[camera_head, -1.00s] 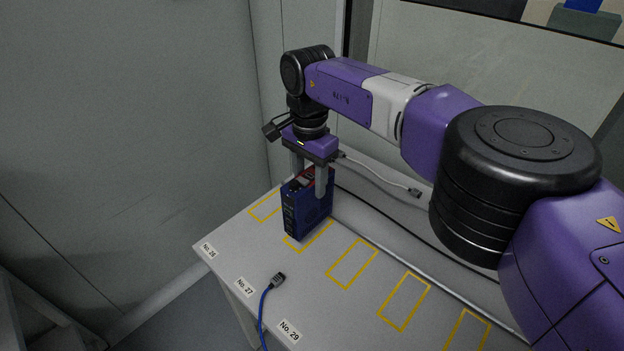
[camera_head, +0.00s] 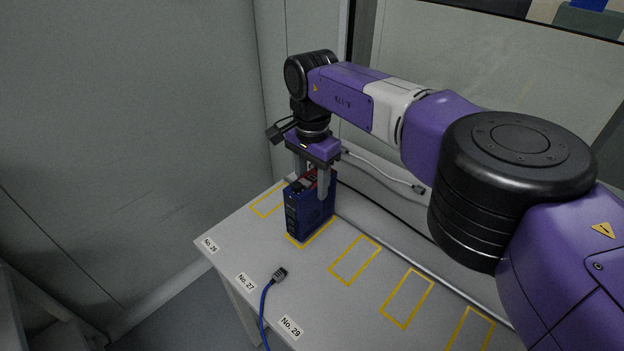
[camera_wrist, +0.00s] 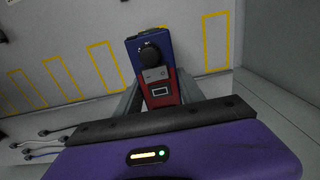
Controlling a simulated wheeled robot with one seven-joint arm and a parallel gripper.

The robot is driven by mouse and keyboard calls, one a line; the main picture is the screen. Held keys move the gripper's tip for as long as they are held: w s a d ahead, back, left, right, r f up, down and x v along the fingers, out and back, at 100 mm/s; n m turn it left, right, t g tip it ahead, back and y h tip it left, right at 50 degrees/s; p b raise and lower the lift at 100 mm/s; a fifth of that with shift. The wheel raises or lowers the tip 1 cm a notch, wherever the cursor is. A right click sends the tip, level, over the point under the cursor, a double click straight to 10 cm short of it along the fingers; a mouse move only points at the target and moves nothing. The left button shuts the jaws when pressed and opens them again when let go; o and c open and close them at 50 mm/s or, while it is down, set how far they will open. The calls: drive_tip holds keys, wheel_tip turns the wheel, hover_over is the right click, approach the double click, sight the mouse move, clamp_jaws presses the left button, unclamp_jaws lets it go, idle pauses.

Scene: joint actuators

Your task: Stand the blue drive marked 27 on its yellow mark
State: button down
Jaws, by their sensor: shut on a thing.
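The blue drive (camera_head: 310,212) stands upright in my gripper (camera_head: 311,182), with a dark front face and a red part at its top. My gripper is shut on its upper part, one finger on each side. The drive is over the second yellow mark (camera_head: 320,236) from the left, in line with the label No. 27 (camera_head: 245,282). The mark's near and right edges show; the drive covers the rest. Whether its base touches the table is hard to tell. In the wrist view the drive (camera_wrist: 140,46) shows a black round knob and a red end between the fingers.
Other yellow marks on the pale table (camera_head: 330,290) are empty, one (camera_head: 268,200) to the left and several to the right. A blue cable (camera_head: 268,298) with a dark plug lies at the front edge. A grey cable (camera_head: 385,172) runs behind. A wall rises at left.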

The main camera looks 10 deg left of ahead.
drive_tip(key=shift+f, duration=0.35)
drive_tip(key=shift+f+b, duration=0.25)
drive_tip(key=shift+b, duration=0.1)
idle(0.5)
drive_tip(key=c, duration=0.9)
unclamp_jaws()
drive_tip(key=shift+o, duration=1.3)
drive_tip(key=shift+f, duration=0.1)
drive_tip(key=shift+r, duration=4)
